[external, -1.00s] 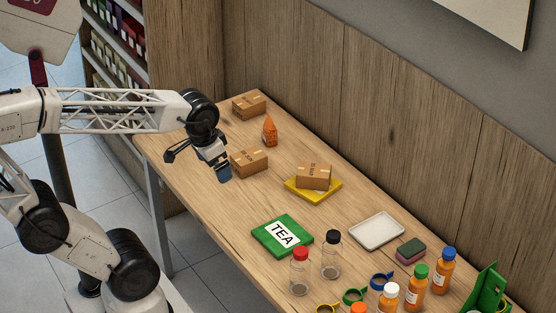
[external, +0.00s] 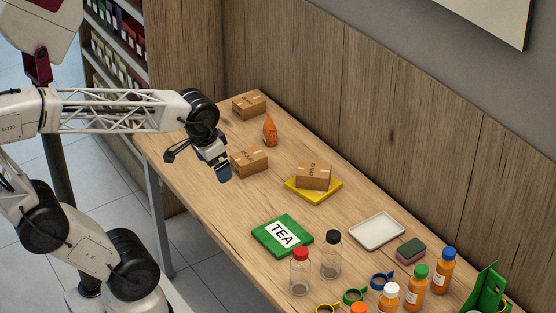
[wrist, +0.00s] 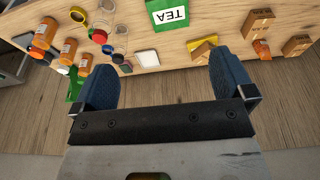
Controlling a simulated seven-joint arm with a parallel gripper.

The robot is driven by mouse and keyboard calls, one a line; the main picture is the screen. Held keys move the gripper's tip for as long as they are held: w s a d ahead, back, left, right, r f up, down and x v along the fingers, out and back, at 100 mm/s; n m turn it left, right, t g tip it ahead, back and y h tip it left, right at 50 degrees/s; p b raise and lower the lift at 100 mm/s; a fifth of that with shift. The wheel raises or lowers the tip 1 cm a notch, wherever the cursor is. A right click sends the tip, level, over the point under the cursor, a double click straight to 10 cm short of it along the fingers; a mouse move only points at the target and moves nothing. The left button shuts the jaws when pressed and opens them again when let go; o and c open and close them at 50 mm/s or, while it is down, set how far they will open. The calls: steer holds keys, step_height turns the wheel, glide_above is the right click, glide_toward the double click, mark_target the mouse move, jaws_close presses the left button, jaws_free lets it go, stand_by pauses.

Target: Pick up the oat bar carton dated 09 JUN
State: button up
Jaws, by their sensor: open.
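Three brown cartons stand on the wooden table. One carton (external: 249,105) is at the far end, one carton (external: 250,162) is nearer my gripper, and one carton (external: 314,177) sits on a yellow board (external: 323,195). Small print shows on them, but I cannot read any date. My gripper (external: 224,173) is open and empty, just left of the nearer carton in the external view. In the wrist view its blue fingers (wrist: 162,70) are wide apart, with two cartons (wrist: 258,21) beyond the right finger. The right finger partly covers the yellow board there.
An orange bottle-like item (external: 270,132) stands between the far cartons. A green TEA box (external: 282,236), clear jars (external: 331,257), a white tray (external: 377,231), a sponge (external: 411,250) and orange bottles (external: 442,272) crowd the near end. A wood wall (external: 390,150) borders the table.

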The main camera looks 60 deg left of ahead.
stand_by(0.7)
steer(key=w+a+f+n+t+h, duration=0.2)
steer(key=w+a+f+n+h, duration=0.3)
steer(key=w+n, duration=0.45)
steer(key=w+a+f+n+t+h, duration=0.2)
steer(key=w+a+f+n+h, duration=0.15)
steer(key=w+f+n, duration=0.55)
steer(key=w+a+f+n+t+y, duration=0.1)
steer(key=a+f+n+t+y, duration=0.1)
steer(key=a+f+n, duration=0.3)
steer(key=w+a+f+n+t+y, duration=0.1)
steer(key=a+f+n, duration=0.5)
steer(key=a, duration=0.6)
steer(key=w+a+f+n+t+y, duration=0.1)
steer(key=a+f+n+t+y, duration=0.3)
steer(key=a, duration=0.5)
steer(key=shift+w+a+f+n+y, duration=0.1)
steer(key=shift+a+f+n+y, duration=0.05)
steer(key=shift+f+n+y, duration=0.4)
steer(key=shift+w+a+f+n+y, duration=0.1)
steer(key=shift+f+n+y, duration=0.2)
steer(key=shift+n, duration=0.4)
steer(key=shift+w+f, duration=0.1)
steer(key=shift+w, duration=0.05)
